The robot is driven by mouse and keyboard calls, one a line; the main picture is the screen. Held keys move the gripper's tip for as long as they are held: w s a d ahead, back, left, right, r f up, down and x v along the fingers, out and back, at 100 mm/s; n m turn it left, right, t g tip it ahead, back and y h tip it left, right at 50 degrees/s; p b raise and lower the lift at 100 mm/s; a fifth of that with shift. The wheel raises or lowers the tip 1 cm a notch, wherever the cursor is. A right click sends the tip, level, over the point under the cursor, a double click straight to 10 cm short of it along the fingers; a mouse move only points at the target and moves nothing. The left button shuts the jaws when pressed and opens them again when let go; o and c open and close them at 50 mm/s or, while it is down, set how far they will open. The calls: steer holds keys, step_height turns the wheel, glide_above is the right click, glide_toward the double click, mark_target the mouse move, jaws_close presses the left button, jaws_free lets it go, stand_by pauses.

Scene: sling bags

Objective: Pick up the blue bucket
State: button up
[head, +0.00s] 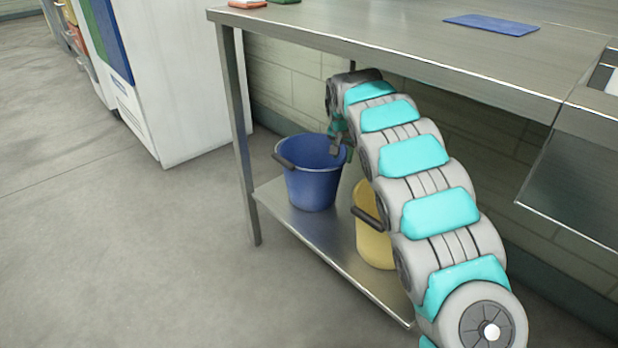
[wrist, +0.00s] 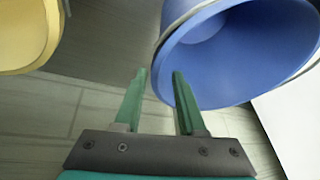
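The blue bucket (head: 312,185) stands upright on the metal lower shelf under the table, with a dark handle grip at its left rim. In the wrist view its open mouth (wrist: 235,60) fills the upper right, and it looks empty. My gripper (wrist: 158,78) has its two green fingers apart with nothing held. The right finger overlaps the bucket's near rim in that view, and the left finger is just outside it. In the head view my gripper (head: 343,147) is at the bucket's right rim. I cannot tell whether it touches.
A yellow bucket (head: 371,240) stands close by on the same shelf (head: 325,247), partly hidden by my arm. The metal tabletop (head: 400,38) overhangs it, with a table leg (head: 238,140) at the left. A white cabinet (head: 180,80) stands farther left. The floor at left is clear.

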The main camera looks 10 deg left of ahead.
mark_target(341, 165)
steer(key=x, duration=0.6)
steer(key=shift+w+a+f, duration=0.2)
steer(key=shift+w+f, duration=0.05)
steer(key=shift+f, duration=0.05)
steer(key=shift+r, duration=0.1)
jaws_close()
stand_by(1.1)
